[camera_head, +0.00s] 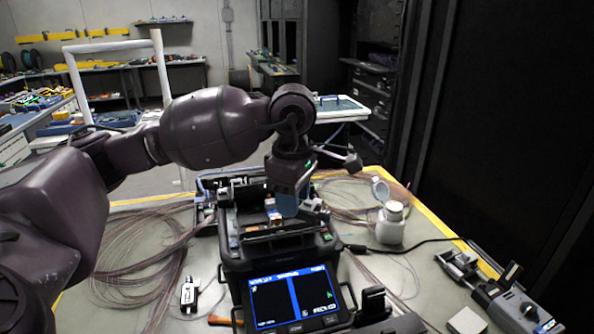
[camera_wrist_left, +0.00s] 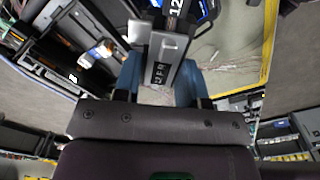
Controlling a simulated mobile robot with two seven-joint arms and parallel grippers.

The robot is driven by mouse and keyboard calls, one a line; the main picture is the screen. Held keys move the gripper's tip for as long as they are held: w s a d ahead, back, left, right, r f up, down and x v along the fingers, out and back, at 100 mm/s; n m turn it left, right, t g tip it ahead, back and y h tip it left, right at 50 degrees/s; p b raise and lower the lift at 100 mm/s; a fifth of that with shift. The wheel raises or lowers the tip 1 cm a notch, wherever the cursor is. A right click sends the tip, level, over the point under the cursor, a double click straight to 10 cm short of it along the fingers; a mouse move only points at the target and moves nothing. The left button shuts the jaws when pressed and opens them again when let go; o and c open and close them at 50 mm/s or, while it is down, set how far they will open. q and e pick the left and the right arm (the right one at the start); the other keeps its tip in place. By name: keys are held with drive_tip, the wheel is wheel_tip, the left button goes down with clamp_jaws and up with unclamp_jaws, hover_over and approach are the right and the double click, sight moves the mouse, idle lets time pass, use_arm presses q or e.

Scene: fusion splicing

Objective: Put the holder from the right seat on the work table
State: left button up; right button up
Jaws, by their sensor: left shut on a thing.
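My left gripper (camera_head: 287,204) is over the right part of the black fusion splicer (camera_head: 275,252), pointing down. In the left wrist view its two blue fingers (camera_wrist_left: 159,82) are closed on the sides of a grey holder (camera_wrist_left: 166,46) with dark lettering. In the head view the gripper hides the holder, so I cannot tell whether it still touches its seat. The splicer's screen (camera_head: 295,298) is lit blue and faces me. The work table (camera_head: 215,262) lies around the splicer. My right gripper is not in view.
A white bottle (camera_head: 390,224) stands right of the splicer, with a black cable beside it. Loose fibre coils (camera_head: 145,243) cover the table's left. A small stripper tool (camera_head: 190,293) lies left of the screen. A grey-blue device (camera_head: 517,308) is at the right front.

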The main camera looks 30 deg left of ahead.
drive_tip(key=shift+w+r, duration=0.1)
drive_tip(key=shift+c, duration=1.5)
use_arm(q)
drive_tip(key=s+d+f+m, duration=0.1)
drive_tip(key=d+f+m, duration=0.3)
drive_tip(key=f+m, duration=0.3)
drive_tip(key=s+d+f+m, duration=0.1)
drive_tip(key=d+f+m, duration=0.3)
drive_tip(key=m, duration=0.9)
wheel_tip(320, 180, down, 4)
drive_tip(key=shift+d+r, duration=0.2)
drive_tip(key=shift+d, duration=0.2)
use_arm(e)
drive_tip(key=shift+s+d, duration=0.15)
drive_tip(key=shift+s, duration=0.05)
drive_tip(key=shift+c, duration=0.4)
